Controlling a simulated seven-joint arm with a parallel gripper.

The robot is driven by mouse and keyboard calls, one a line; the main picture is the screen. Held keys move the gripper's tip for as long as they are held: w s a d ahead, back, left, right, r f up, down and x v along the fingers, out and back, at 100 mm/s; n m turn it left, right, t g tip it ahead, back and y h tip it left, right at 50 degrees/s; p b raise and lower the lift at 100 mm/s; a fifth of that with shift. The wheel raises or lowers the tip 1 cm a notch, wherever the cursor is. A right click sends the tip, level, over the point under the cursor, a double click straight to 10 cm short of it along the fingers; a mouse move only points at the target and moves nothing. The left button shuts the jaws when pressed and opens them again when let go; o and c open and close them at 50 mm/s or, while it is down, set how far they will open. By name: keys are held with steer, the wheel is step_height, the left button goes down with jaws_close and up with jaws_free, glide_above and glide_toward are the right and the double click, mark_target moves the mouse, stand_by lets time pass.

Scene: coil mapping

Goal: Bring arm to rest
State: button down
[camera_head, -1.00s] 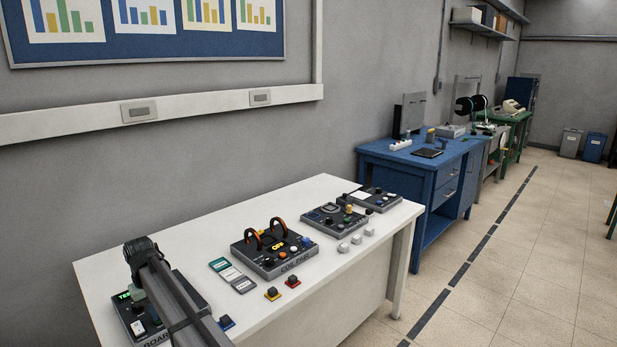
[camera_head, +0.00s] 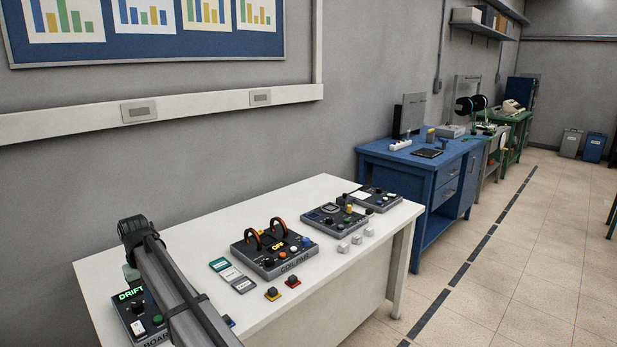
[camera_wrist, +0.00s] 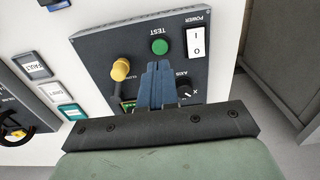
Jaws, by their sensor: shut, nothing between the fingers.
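My gripper (camera_wrist: 158,68) shows in the wrist view with its blue fingers shut and empty. The fingertips overlap the board unit (camera_wrist: 95,52) just below its green TEST button (camera_wrist: 160,47); how far above it they are, I cannot tell. A white power switch (camera_wrist: 197,42), a yellow knob (camera_wrist: 120,70) and a black axis knob (camera_wrist: 184,92) sit around them. In the head view my arm covers part of the board unit (camera_head: 143,300), whose screen reads DRIFT in green. The coil pair unit (camera_head: 279,268) stands to its right with two upright rings; its screen seems to read OFF.
Three label cards (camera_head: 231,275) lie between the units on the white table (camera_head: 222,228). Another control unit (camera_head: 335,219) and several white cubes (camera_head: 356,239) are farther right. A blue bench (camera_head: 420,178) stands beyond.

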stand_by(0.3)
